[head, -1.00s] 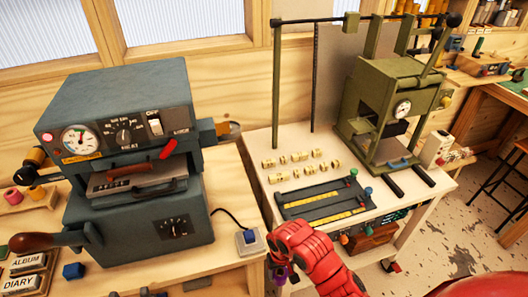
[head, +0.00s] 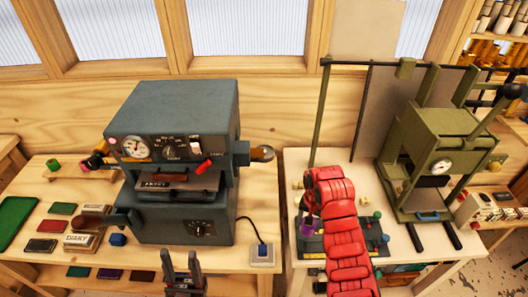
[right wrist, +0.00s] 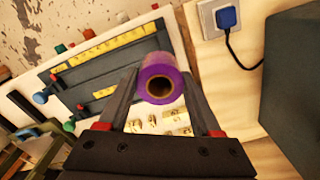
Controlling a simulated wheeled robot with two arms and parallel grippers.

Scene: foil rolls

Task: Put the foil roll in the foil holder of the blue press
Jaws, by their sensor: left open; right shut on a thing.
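The blue press (head: 180,115) stands on the left bench, with a dial and switch on its front. A bracket with a tan round end (head: 262,153) sticks out of its right side; a dark fitting with an orange end (head: 95,161) is on its left. I cannot tell which is the foil holder. My right gripper (right wrist: 158,95) is shut on the purple foil roll (right wrist: 160,72), its hollow core facing the wrist camera. In the head view the purple roll (head: 309,226) is partly hidden by my red arm. My left gripper (head: 182,262) is open and empty, low in front of the press.
A green press (head: 425,150) stands on the right table. A dark rack with yellow rules (right wrist: 105,60) and small brass type lie below my right gripper. A socket with a blue plug (head: 262,253) sits right of the blue press. Coloured pads (head: 62,208) lie to the left.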

